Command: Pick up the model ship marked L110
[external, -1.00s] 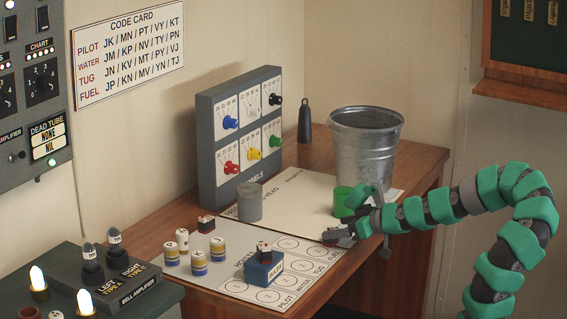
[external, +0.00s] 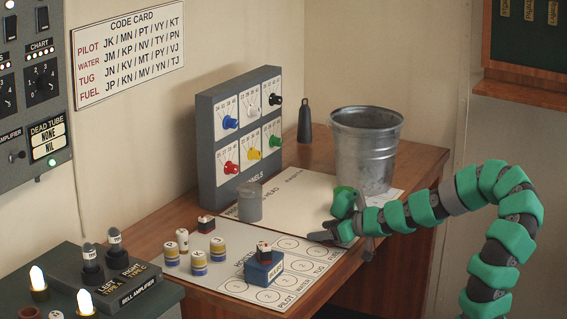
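My gripper (external: 336,230) is low over the right edge of the white chart sheet (external: 319,189) on the desk. Its fingers are small and partly hidden by its own green parts, so I cannot tell whether they are open or hold anything. A small black, white and red model ship (external: 206,224) sits at the left of the grey board. Another small ship (external: 263,246) sits on a blue block (external: 263,268). No L110 mark is readable on either ship.
Several banded round pieces (external: 197,262) stand on the grey board (external: 232,285) left of the blue block. A grey cup (external: 249,203), a dial panel (external: 241,137) and a metal bucket (external: 365,150) stand behind. The middle of the white sheet is clear.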

